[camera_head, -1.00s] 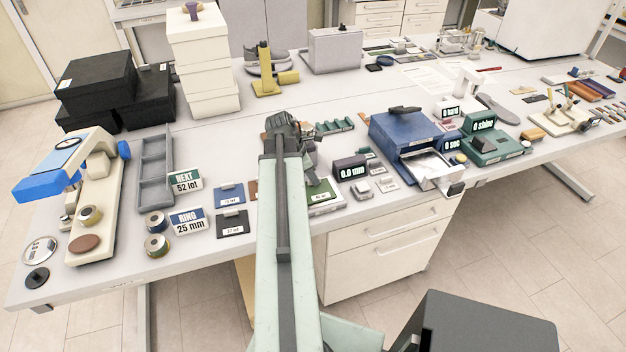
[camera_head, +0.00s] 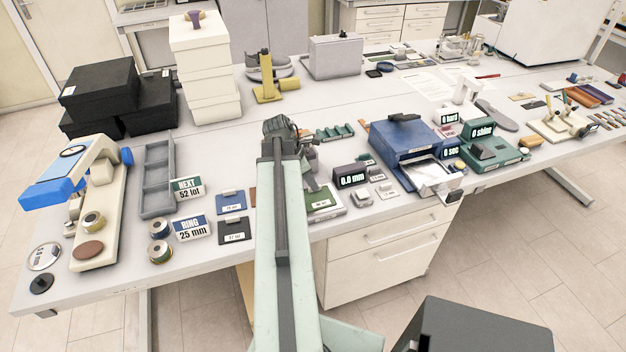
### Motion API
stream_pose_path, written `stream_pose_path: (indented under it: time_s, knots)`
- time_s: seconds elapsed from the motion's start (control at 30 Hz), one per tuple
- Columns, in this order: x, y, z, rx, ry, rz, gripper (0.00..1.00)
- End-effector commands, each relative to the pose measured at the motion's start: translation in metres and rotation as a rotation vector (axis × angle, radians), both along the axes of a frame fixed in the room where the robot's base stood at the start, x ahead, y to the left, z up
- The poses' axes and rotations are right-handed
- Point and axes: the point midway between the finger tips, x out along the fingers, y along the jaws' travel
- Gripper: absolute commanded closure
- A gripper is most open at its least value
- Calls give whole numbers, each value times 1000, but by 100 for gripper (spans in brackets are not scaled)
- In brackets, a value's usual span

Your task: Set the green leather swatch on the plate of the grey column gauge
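A green swatch (camera_head: 322,199) with a white label lies near the front edge of the bench, right of my arm. It appears to rest on a light grey base (camera_head: 329,213); my arm hides its left side. A dark grey upright part (camera_head: 309,178) stands beside it, partly hidden, and looks like the column gauge. A dark box reading 0.0 mm (camera_head: 351,177) is just to its right. My gripper (camera_head: 283,128) is over the bench, beyond the swatch in the picture. Its fingers are seen from behind, so I cannot tell whether they hold anything.
Blue (camera_head: 232,202) and black (camera_head: 234,231) labelled pieces lie left of my arm, near the RING 25 mm sign (camera_head: 191,227). A blue machine (camera_head: 405,143) with an open tray stands at the right. White boxes (camera_head: 205,70) are stacked behind. Bare bench lies behind my gripper.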

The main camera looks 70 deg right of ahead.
Motion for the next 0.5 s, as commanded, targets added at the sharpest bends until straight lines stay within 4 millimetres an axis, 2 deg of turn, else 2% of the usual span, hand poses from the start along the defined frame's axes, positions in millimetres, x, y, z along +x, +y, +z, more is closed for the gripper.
stream_pose_path:
  time_s: [0.03,0.3,0.4,0.5]
  knots:
    - [3,3,20,0,0,1,69]
    - [21,17,79,0,0,1,69]
    - [26,22,91,0,0,1,69]
    - [28,24,95,0,0,0,69]
